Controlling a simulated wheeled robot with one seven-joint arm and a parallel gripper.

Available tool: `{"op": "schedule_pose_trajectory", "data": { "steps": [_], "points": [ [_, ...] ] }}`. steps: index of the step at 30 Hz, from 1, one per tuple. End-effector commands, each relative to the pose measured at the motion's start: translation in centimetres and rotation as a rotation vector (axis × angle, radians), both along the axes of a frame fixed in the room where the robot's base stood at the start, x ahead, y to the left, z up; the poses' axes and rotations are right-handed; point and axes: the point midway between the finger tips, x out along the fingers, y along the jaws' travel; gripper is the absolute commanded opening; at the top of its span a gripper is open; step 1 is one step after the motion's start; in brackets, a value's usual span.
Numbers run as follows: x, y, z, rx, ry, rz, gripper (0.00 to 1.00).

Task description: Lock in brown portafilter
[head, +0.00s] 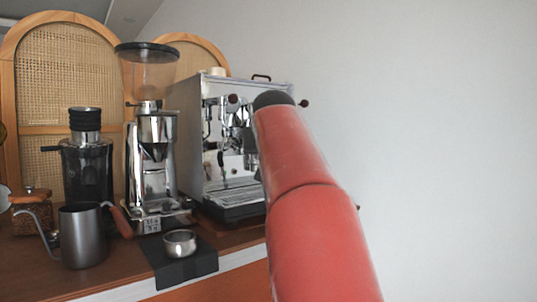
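The espresso machine (185,130) is a silver box with a shiny front, standing on the wooden counter near the middle of the head view. Small dark brown knobs (304,103) show at its upper front. My red arm (310,200) rises in front of it and covers the right part of its front. My gripper is not visible; only the arm shows. I cannot make out a brown portafilter, and whether one is in my gripper or at the machine is hidden.
A grinder (157,160) with a clear hopper stands left of the machine. A small metal cup (180,246) sits on a black mat (190,272). Further left are a grey kettle (82,240), a black grinder (85,170) and a wooden-lidded jar (33,205). The right side is bare wall.

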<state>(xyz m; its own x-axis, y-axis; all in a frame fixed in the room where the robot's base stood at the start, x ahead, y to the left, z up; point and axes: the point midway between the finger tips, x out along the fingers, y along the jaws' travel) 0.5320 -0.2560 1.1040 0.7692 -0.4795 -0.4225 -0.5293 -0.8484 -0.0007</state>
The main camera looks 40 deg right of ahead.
Motion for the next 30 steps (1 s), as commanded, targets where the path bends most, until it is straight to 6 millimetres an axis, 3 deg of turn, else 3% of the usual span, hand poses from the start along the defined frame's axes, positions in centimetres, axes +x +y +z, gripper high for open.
{"op": "schedule_pose_trajectory", "data": {
  "steps": [30],
  "points": [
    [-0.05,0.01,1.14,-0.003,-0.005,0.0,0.0]
  ]
}}
